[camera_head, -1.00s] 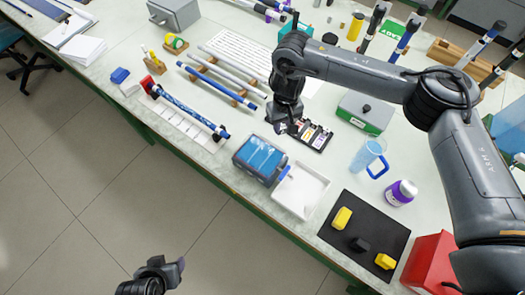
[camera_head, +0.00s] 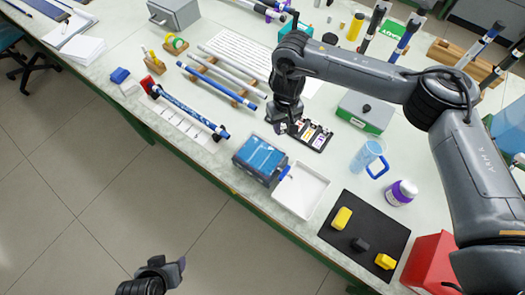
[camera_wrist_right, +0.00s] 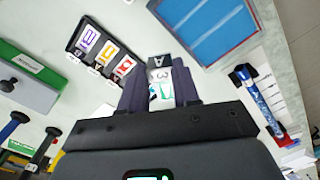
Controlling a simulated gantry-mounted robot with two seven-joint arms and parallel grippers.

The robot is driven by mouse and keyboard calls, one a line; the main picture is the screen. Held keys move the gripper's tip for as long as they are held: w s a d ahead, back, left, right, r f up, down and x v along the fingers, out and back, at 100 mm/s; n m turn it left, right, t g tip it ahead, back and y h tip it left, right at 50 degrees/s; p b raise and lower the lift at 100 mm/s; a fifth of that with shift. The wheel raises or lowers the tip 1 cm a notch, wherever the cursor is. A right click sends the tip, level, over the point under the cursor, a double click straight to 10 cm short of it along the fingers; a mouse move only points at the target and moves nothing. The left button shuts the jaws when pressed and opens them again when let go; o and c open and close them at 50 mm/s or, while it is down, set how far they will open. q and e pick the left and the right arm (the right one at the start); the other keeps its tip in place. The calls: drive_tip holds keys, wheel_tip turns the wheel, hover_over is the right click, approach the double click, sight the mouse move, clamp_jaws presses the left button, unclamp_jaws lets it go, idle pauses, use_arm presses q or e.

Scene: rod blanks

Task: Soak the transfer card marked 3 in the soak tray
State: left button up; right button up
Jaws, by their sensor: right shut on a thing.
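My right gripper (camera_head: 285,127) is at the left end of a black card rack (camera_head: 325,144). In the right wrist view the gripper (camera_wrist_right: 160,95) is shut on a small card (camera_wrist_right: 157,75); it has a sideways mark that looks like a 3 and some green print. The rack (camera_wrist_right: 76,47) beside it holds cards with purple, orange and red prints. A blue-filled tray (camera_head: 238,160), seemingly the soak tray, stands nearer the table's front edge; it also shows in the right wrist view (camera_wrist_right: 174,12). My left gripper (camera_head: 175,272) hangs over the floor, its opening unclear.
A shallow white tray (camera_head: 318,199) stands right of the blue-filled tray. A jug (camera_head: 366,155), a purple-labelled bottle (camera_head: 402,192) and a black mat (camera_head: 385,222) with yellow and black blocks lie further right. Rods on stands (camera_head: 222,87) lie to the left.

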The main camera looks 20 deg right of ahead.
idle(0.4)
drive_tip(key=shift+f, duration=0.15)
drive_tip(key=shift+f, duration=0.5)
drive_tip(key=shift+r, duration=0.1)
idle(0.4)
drive_tip(key=shift+r+p, duration=0.75)
drive_tip(key=shift+p, duration=0.4)
wheel_tip(320, 180, up, 2)
drive_tip(key=p, duration=0.3)
drive_tip(key=shift+r, duration=0.2)
